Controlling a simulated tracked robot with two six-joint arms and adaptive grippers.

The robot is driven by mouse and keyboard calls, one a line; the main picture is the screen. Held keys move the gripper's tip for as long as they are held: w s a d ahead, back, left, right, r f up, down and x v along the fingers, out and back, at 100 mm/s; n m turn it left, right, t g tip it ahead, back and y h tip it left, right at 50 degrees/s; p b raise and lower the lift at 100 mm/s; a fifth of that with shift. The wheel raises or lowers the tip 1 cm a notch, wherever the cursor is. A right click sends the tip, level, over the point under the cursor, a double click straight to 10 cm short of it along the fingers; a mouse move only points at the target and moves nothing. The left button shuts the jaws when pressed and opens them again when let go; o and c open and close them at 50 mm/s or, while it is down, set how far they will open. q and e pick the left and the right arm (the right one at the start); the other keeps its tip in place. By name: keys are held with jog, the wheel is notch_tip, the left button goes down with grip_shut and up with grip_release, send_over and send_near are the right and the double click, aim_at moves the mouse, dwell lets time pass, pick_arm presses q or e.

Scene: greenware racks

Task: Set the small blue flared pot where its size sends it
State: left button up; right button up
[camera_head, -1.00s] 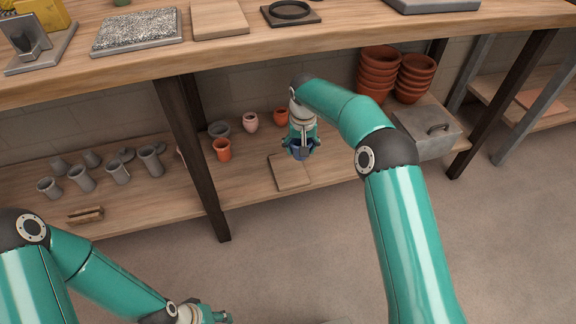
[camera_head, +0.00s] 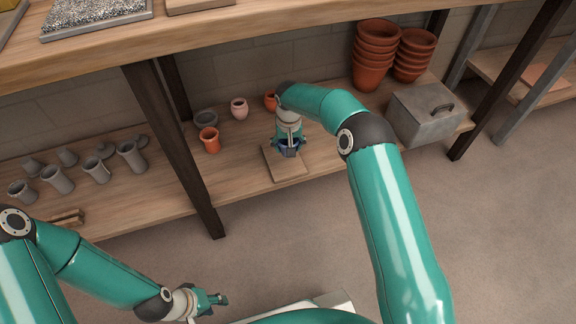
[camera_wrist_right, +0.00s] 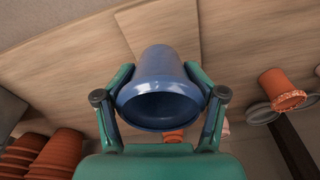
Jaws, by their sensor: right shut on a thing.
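The small blue flared pot (camera_wrist_right: 160,88) is between the fingers of my right gripper (camera_wrist_right: 160,78), which is shut on it. Its wide mouth faces the wrist camera and its base points away toward the shelf. In the head view, the pot (camera_head: 283,145) is mostly hidden by my right gripper (camera_head: 289,146), at the far end of a square wooden board (camera_head: 287,168) on the lower shelf. I cannot tell whether its base touches the board. My left gripper (camera_head: 213,303) is empty, low in the head view, in front of the shelf; its finger gap is unclear.
On the lower shelf stand an orange pot (camera_head: 210,140), a grey bowl (camera_head: 206,119), a pink pot (camera_head: 239,108) and another orange pot (camera_head: 270,100). Several grey pots (camera_head: 131,156) are left of the dark post (camera_head: 176,150). Terracotta stacks (camera_head: 371,60) and a lidded grey box (camera_head: 425,113) are right.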

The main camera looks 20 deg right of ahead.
aim_at(288, 168)
notch_tip(288, 168, down, 8)
jog(key=shift+f+b, duration=0.1)
jog(key=shift+b, duration=1.1)
jog(key=shift+f, duration=0.1)
jog(key=shift+f, duration=0.15)
jog(key=o, duration=1.6)
jog(key=shift+r, duration=0.2)
